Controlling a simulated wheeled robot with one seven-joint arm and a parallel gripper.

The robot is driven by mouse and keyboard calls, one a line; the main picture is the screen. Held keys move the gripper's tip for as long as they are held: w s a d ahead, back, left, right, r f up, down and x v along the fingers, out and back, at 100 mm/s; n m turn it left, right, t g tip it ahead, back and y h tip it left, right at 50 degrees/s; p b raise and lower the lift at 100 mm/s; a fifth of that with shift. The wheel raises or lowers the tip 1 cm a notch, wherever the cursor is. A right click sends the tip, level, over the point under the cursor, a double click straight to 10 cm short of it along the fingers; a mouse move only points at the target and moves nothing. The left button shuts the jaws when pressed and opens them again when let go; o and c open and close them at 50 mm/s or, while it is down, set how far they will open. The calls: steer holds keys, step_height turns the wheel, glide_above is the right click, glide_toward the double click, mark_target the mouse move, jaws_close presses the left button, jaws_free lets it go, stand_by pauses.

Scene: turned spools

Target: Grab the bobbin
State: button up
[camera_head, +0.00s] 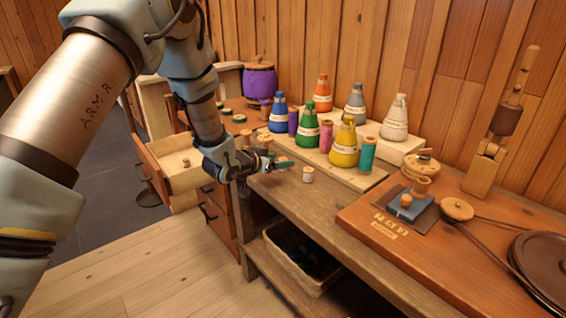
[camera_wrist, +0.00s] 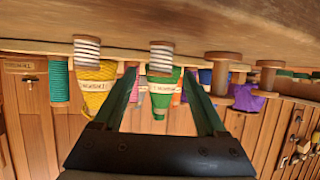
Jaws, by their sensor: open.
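A small bobbin wound with white thread (camera_head: 308,174), with wooden ends, stands on the workbench near its front edge. My gripper (camera_head: 282,164) is open and low over the bench, just left of this bobbin in the head view. The wrist view is upside down and shows two white-thread bobbins. One bobbin (camera_wrist: 161,58) appears between my open fingers (camera_wrist: 160,78), beyond the tips; the other (camera_wrist: 87,50) is outside them to the left. I cannot tell which of the two is the one seen in the head view. Nothing is held.
Thread cones, including a green one (camera_head: 306,133) and a yellow one (camera_head: 344,146), stand behind on a wooden board with a teal spool (camera_head: 367,155). Bare wooden spools (camera_wrist: 222,72) stand beside. A drawer (camera_head: 185,172) is open at left; a wheel device (camera_head: 545,265) sits right.

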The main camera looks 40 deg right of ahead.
steer(key=shift+d+f, duration=0.2)
steer(key=shift+d, duration=0.15)
jaws_close()
stand_by(0.4)
